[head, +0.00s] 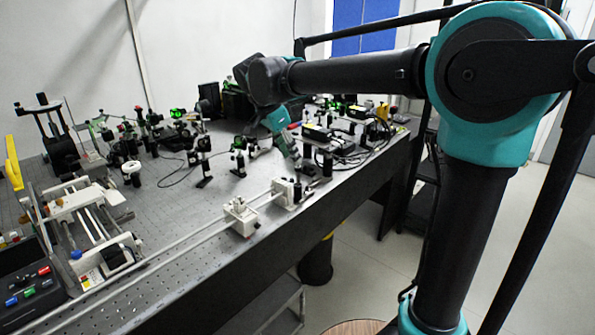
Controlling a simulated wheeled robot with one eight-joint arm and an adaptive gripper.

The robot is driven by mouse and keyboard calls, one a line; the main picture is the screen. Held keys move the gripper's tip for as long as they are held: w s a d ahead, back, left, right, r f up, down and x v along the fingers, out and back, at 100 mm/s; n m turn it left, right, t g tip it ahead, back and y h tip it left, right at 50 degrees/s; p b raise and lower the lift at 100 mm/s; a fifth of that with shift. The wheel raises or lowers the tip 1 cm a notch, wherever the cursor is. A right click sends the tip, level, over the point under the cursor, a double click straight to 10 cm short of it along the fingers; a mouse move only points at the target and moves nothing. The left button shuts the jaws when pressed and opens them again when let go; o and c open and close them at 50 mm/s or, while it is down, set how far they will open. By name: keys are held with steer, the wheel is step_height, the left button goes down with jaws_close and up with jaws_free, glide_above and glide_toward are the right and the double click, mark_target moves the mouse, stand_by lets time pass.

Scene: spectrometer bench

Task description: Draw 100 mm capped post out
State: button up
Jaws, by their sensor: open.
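My gripper (297,165) is small and dark in the head view, reaching down over the bench's front right part. Its fingers are hard to make out against the optics behind them, but the jaws are open. Several short black posts stand close to it, one of them a dark post (326,166) just to its right. I cannot tell which is the 100 mm capped post. I cannot tell whether the fingers are around a post or only beside one.
White carriages (240,216) sit on a long rail along the front edge of the perforated bench (185,215). Black boxes with cables (330,135) crowd the right end. Lens mounts (203,155) stand behind. A white-framed rail assembly (85,225) fills the left. Open bench lies mid-left.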

mark_target(298, 171)
steer(key=x, duration=0.7)
steer(key=shift+w+d+f, duration=0.15)
steer(key=shift+f, duration=0.05)
steer(key=shift+c, duration=0.6)
jaws_close()
